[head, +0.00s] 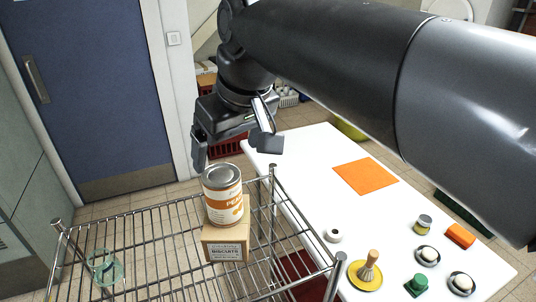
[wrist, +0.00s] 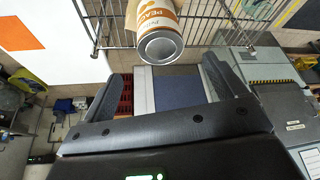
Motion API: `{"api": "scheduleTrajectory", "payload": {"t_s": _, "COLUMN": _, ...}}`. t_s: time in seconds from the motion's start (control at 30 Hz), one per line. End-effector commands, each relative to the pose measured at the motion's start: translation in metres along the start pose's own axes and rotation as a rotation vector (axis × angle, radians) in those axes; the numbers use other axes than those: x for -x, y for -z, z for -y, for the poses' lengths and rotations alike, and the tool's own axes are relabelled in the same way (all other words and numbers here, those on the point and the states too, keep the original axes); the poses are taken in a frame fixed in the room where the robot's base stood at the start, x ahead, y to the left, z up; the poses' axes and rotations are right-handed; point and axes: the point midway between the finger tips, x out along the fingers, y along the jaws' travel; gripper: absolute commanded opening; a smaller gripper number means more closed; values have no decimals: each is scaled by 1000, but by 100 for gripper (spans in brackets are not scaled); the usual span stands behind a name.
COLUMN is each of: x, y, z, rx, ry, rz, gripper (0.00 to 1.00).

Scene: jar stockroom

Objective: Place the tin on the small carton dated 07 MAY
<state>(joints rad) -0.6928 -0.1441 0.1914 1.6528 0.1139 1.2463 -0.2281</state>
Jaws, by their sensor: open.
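The tin (head: 223,197), white and orange with a grey lid, stands upright on top of a small brown carton (head: 226,246) on the wire rack. The carton's label reads something like BISCUITS; I cannot read a date on it. My gripper (head: 233,150) is open and empty, just behind and above the tin in the head view. In the wrist view the tin (wrist: 162,32) shows beyond the spread fingers (wrist: 160,78), apart from them. A bit of the brown carton shows behind it there.
The wire rack (head: 180,233) also holds a clear greenish glass item (head: 104,268) at left. A white table (head: 305,165) at right bears an orange mat (head: 366,176), a brush (head: 369,268), a small jar (head: 423,224) and several other small things. A blue door (head: 95,90) is behind.

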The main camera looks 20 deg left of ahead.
Motion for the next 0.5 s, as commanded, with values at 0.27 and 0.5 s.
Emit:
{"api": "scheduleTrajectory", "payload": {"t_s": 0.27, "x": 2, "y": -1, "z": -1, "rx": -4, "ry": -2, "rz": 0, "gripper": 89}}
{"api": "scheduleTrajectory", "payload": {"t_s": 0.5, "x": 5, "y": -67, "z": -65, "rx": -205, "ry": -111, "rz": -11, "gripper": 89}}
